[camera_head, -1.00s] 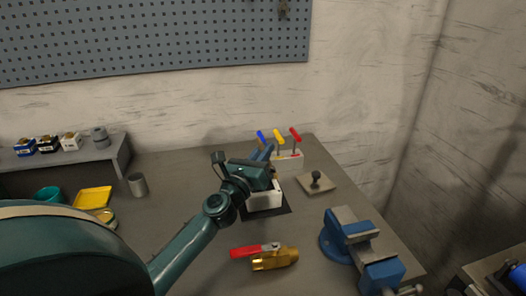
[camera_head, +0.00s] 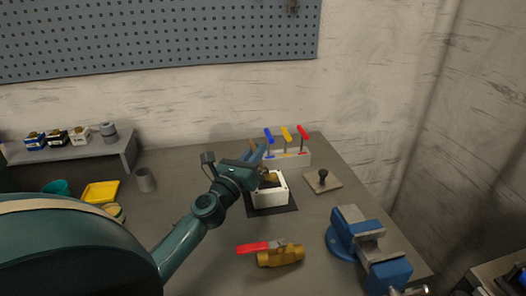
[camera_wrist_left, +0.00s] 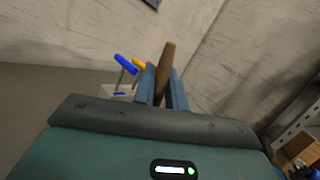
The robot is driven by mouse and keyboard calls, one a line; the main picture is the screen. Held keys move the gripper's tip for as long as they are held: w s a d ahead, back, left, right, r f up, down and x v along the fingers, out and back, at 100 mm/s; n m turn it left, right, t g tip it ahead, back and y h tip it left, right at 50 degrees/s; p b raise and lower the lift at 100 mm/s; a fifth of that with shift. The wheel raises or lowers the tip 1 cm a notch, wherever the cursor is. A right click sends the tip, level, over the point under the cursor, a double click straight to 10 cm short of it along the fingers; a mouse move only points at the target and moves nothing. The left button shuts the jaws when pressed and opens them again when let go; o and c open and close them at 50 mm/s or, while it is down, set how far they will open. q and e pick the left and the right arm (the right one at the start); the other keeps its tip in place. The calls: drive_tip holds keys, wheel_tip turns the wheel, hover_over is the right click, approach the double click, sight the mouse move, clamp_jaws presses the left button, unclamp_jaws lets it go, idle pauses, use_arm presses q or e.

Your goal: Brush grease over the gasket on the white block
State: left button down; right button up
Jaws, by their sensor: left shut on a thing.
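The white block (camera_head: 271,198) sits on a dark mat (camera_head: 288,208) near the middle of the bench. My left gripper (camera_head: 260,157) is over the block's back left side, shut on a brush. The brush's brown wooden handle (camera_wrist_left: 166,72) stands up between the blue fingers in the left wrist view. Its brown lower end (camera_head: 268,181) is at the block's top opening; I cannot tell whether it touches. The gasket cannot be made out, as the brush and gripper cover part of the block's top. My right gripper is not in view.
A rack (camera_head: 290,159) with blue, yellow and red handled tools stands behind the block. A plate with a black knob (camera_head: 323,180) lies to its right. A blue vise (camera_head: 355,235) and a brass valve with a red lever (camera_head: 280,256) are nearer. A yellow tray (camera_head: 101,192) is at left.

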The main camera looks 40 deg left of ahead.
use_arm(q)
drive_tip(key=shift+f+p, duration=0.2)
drive_tip(key=shift+p, duration=0.25)
idle(1.1)
drive_tip(key=shift+w+d+r+p, duration=0.1)
drive_tip(key=shift+w+d+p, duration=0.25)
drive_tip(key=shift+w+d, duration=1.05)
drive_tip(key=shift+s+d+r+p, duration=0.1)
drive_tip(key=shift+s+d+p, duration=0.25)
drive_tip(key=shift+d, duration=0.1)
drive_tip(key=s+a, duration=0.5)
drive_tip(key=s, duration=0.1)
drive_tip(key=shift+a+b, duration=0.15)
drive_tip(key=shift+b, duration=0.15)
